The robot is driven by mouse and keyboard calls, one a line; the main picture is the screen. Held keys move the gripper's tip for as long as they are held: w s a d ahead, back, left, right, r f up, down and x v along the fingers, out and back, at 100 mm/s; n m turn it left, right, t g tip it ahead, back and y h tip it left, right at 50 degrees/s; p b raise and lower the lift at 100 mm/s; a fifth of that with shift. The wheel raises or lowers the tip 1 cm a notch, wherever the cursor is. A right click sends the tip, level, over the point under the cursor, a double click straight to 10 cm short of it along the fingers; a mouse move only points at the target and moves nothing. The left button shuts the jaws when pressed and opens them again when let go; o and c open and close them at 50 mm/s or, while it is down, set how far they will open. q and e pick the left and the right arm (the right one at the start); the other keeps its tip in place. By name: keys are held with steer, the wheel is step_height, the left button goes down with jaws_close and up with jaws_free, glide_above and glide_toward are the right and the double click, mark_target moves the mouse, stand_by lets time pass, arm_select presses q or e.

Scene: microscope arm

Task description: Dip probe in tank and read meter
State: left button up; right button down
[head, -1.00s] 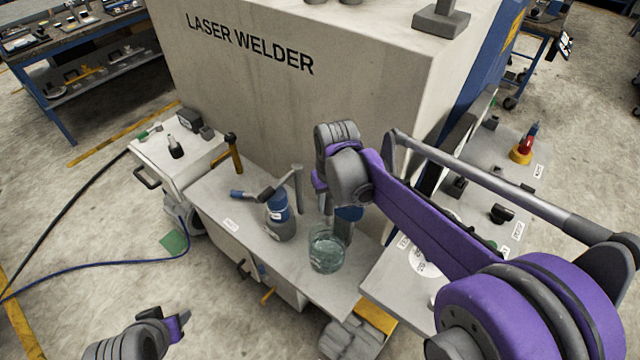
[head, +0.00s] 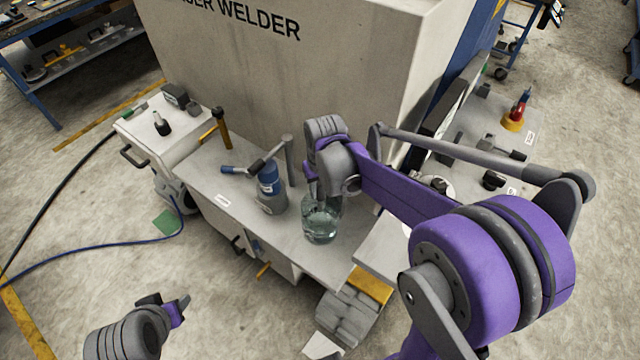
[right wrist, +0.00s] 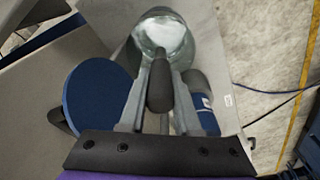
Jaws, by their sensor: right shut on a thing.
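The tank looks like a clear glass vessel (head: 321,224) of water on the grey bench, and it also shows in the right wrist view (right wrist: 165,32). My right gripper (head: 316,190) points down at the tank's rim. In the right wrist view its fingers (right wrist: 159,85) are shut on a dark rounded rod, the probe (right wrist: 160,88). The probe lines up with the tank's mouth; I cannot tell whether its tip is in the water. My left gripper (head: 168,305) hangs low over the floor, apart from everything; its jaw gap is unclear. I cannot pick out the meter for sure.
A blue and grey bottle (head: 270,188) stands left of the tank, close to a grey post (head: 290,160). A round blue disc (right wrist: 98,98) lies beside my right gripper. The laser welder's wall (head: 270,80) rises behind. The bench's front strip is clear.

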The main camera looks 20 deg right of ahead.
mark_target(320, 207)
arm_select(q)
step_height(320, 207, down, 6)
steer(key=s+b, duration=0.2)
steer(key=b, duration=0.1)
steer(key=shift+s+g+b, duration=0.2)
steer(key=shift+g+b, duration=0.1)
steer(key=shift+b, duration=0.05)
arm_select(e)
steer(key=shift+f, duration=4.3)
arm_select(q)
steer(key=shift+r, duration=0.1)
arm_select(e)
steer(key=shift+w+r+p, duration=0.15)
steer(key=shift+r+p, duration=0.8)
steer(key=shift+r, duration=0.9)
step_height(320, 207, up, 8)
steer(key=p, duration=0.3)
steer(key=shift+r+p, duration=0.15)
steer(key=shift+p, duration=0.15)
steer(key=shift+r, duration=1)
steer(key=shift+s+r, duration=0.2)
steer(key=shift+r, duration=0.35)
arm_select(q)
steer(key=w+r+t, duration=0.1)
steer(key=w+r, duration=0.2)
steer(key=r, duration=0.5)
steer(key=shift+w, duration=0.4)
